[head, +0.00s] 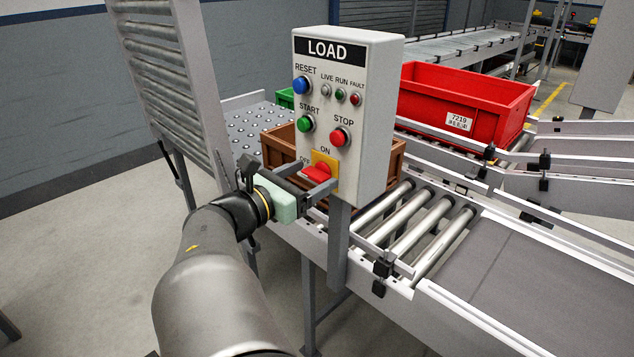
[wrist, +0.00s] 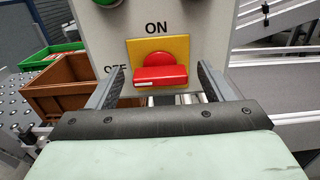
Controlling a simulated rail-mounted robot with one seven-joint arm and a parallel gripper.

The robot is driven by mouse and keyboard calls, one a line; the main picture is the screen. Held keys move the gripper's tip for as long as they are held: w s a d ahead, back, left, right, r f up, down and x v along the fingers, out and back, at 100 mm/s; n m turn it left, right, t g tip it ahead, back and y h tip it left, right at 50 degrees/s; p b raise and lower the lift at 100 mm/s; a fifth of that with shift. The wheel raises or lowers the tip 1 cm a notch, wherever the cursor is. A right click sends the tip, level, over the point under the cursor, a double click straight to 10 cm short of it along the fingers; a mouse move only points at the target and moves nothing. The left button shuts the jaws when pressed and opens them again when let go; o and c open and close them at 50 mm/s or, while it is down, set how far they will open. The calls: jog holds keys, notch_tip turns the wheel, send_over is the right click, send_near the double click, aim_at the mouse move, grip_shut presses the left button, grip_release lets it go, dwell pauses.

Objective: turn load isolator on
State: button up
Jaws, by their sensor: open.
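The load isolator is a red rotary handle (head: 316,172) on a yellow plate (head: 325,161), low on the grey LOAD control box (head: 368,110). ON is printed above the plate and OFF to its left. In the wrist view the red handle (wrist: 160,75) lies crosswise, with a white mark at its left end, pointing toward OFF. My gripper (head: 309,180) is open in front of the isolator. In the wrist view its two fingers (wrist: 160,88) stand left and right of the handle, with a gap on each side. I cannot tell how deep they reach.
Above the isolator are a green START button (head: 306,124), a red STOP button (head: 340,137) and a blue RESET button (head: 302,85). A brown crate (head: 277,146) stands behind the box on the conveyor. A red crate (head: 420,95) stands further right. Rollers (head: 410,220) lie right of the post.

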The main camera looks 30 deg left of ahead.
jog(key=shift+w, duration=0.25)
jog(key=c, duration=1)
